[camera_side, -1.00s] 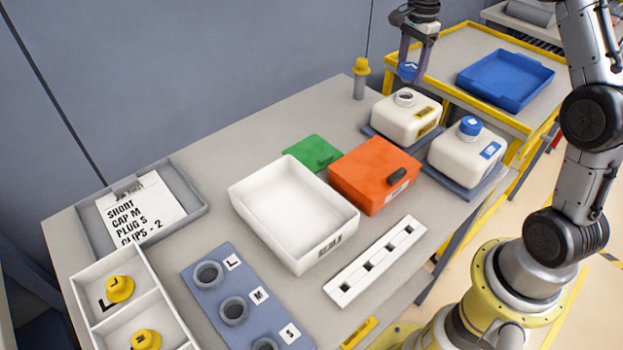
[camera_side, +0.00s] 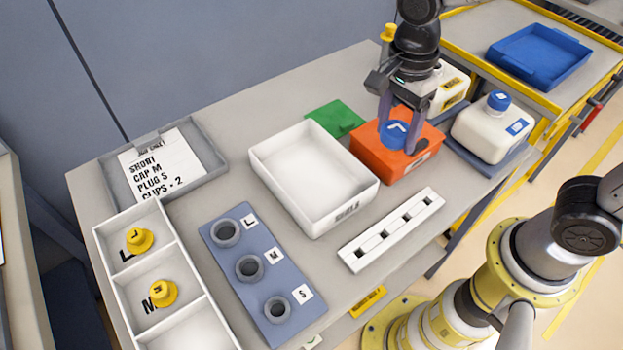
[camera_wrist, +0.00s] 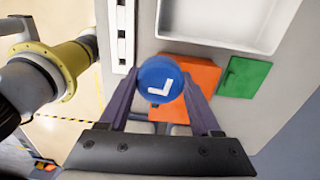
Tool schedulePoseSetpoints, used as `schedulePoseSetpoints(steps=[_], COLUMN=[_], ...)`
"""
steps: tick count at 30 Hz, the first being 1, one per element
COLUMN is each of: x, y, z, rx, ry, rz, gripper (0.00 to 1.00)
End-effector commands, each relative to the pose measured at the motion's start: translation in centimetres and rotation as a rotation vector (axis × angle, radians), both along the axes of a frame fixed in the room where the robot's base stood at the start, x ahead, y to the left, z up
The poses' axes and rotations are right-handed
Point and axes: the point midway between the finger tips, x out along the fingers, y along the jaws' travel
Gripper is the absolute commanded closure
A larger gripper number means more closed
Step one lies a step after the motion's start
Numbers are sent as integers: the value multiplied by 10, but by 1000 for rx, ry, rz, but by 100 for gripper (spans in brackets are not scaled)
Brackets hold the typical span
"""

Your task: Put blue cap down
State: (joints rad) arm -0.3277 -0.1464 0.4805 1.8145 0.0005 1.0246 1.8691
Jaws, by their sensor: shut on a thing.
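The blue cap (camera_side: 394,133) has a white L-shaped mark on top, which shows clearly in the wrist view (camera_wrist: 161,79). My gripper (camera_side: 406,138) is shut on the cap, with one purple finger on each side of it. In the side view the cap appears in front of the orange box (camera_side: 408,165). In the wrist view the orange box (camera_wrist: 196,76) lies beyond the cap, and the cap looks held above it. The exact height is hard to tell.
An empty white tray (camera_side: 262,152) is left of the orange box, with a green pad (camera_side: 336,118) behind. A slotted white strip (camera_side: 392,230) lies in front. A white jug with a blue cap (camera_side: 489,134) stands right. A blue-grey L/M/S ring plate (camera_side: 284,318) and yellow-cap bin (camera_side: 186,322) are left.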

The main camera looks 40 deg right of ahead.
Motion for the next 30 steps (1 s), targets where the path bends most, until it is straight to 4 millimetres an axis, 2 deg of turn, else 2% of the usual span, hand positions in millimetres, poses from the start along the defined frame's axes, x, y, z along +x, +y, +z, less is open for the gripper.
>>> schedulePoseSetpoints(steps=[1,4,8,11,14,23,30], x=[-10,-22,-28,-24,-11,48,78], y=[12,27,39,45,53,84,100], z=[2,6,10,8,0,-30,-69], rx=[2,6,12,12,11,11,11], ry=[-5,-14,-27,-27,-24,-26,-25], rz=[47,109,155,168,170,168,168], gripper=[97,97,97,97,97,97,97])
